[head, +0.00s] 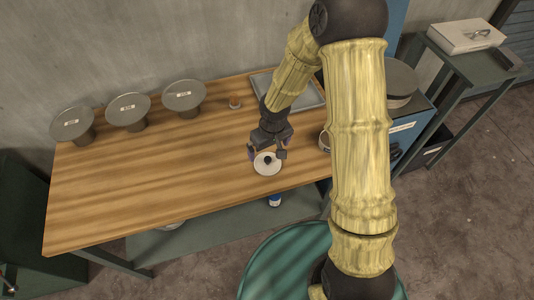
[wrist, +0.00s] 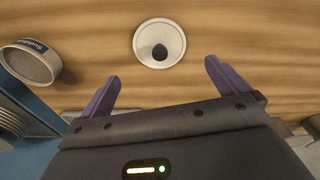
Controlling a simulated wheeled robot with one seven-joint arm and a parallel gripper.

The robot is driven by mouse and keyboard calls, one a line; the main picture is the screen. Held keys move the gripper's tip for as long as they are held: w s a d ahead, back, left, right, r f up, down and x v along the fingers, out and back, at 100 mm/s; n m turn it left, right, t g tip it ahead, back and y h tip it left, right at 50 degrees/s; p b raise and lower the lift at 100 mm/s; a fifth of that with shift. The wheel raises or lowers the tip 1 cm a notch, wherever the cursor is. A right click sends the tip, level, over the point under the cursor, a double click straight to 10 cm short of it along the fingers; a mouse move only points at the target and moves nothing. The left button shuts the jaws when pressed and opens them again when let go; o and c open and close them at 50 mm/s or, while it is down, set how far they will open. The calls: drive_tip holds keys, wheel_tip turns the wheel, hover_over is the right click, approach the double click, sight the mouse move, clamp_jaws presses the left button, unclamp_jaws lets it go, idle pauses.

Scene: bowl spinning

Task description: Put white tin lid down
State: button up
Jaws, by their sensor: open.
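The white tin lid (head: 267,168) is a round white disc with a dark knob, lying on the wooden table (head: 180,190) near its front edge. In the wrist view the lid (wrist: 160,43) shows whole, knob up, beyond the fingertips. My gripper (head: 268,153) is open above the lid in the head view. Its two purple fingers (wrist: 160,76) are spread apart with nothing between them, and the lid appears clear of both. The exact height of the fingers above the lid is hard to tell.
A labelled tin (wrist: 30,62) stands right of the lid in the head view, partly behind my arm. Three grey discs on stands (head: 128,110) line the back left. A grey tray (head: 300,92) and a small orange-brown item (head: 235,102) lie at the back. The left table area is clear.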

drive_tip(key=r, duration=0.4)
drive_tip(key=shift+s+d+r, duration=0.15)
drive_tip(key=shift+s, duration=0.1)
idle(0.3)
drive_tip(key=s+d+r+m+t, duration=0.1)
drive_tip(key=s+d+r+m, duration=0.4)
drive_tip(key=s+d+r, duration=0.6)
drive_tip(key=shift+d+r+h, duration=0.25)
drive_tip(key=shift+d+h, duration=0.05)
drive_tip(key=shift+d, duration=0.45)
